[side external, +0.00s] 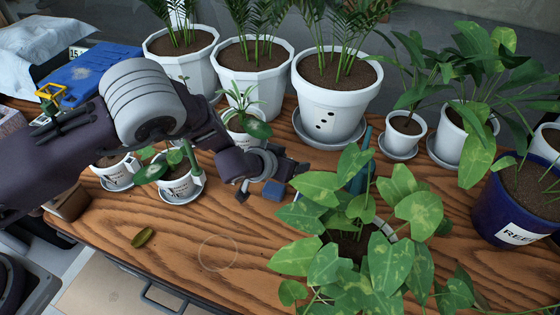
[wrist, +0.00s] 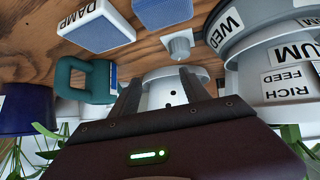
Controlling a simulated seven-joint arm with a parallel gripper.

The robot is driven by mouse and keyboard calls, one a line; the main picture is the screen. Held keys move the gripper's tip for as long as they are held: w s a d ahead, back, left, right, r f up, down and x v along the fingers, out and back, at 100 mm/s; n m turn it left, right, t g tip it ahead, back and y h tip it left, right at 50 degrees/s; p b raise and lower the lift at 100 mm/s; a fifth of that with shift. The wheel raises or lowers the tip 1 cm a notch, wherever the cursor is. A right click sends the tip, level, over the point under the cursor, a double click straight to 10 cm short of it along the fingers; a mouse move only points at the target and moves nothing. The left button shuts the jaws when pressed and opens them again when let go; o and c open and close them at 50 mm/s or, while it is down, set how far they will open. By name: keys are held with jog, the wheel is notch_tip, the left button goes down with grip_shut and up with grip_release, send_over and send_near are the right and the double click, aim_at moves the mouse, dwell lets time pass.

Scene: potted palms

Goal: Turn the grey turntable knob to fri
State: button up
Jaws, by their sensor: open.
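A grey knob (wrist: 180,46) stands on the wood in the wrist view, beyond my fingertips. Beside it to the right is a round grey turntable (wrist: 250,16) whose rim carries a WED label. No FRI label shows. My gripper (side external: 271,183) is open over the middle of the table, right of the small white pots, in the side view. Its two fingers (wrist: 160,90) stand apart in the wrist view, with a dotted white pot (wrist: 160,92) visible beyond them. I cannot make out the knob in the side view, where my arm and gripper cover part of the table.
A teal handle (wrist: 70,75) is nearby. A leafy plant (side external: 345,225) crowds the right of my gripper.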

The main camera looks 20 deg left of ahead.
jog(key=w+d+r+n+t, duration=0.1)
jog(key=w+d+n+t, duration=0.15)
jog(key=d, duration=0.45)
jog(key=s+a+f+n+y, duration=0.1)
jog(key=a+y, duration=0.1)
jog(key=s+a+f+n+y, duration=0.1)
jog(key=s+a+y, duration=0.1)
jog(key=y, duration=0.1)
jog(key=s+a+f+n+y, duration=0.1)
jog(key=a+y, duration=0.1)
jog(key=shift+s+f+n+t+y, duration=0.3)
jog(key=shift+f+n+t, duration=0.05)
jog(key=shift+f, duration=0.05)
jog(key=shift+a+f, duration=0.15)
jog(key=shift+a, duration=0.1)
jog(key=x, duration=0.6)
jog(key=shift+w+a+f, duration=0.2)
jog(key=shift+w, duration=0.1)
grip_shut()
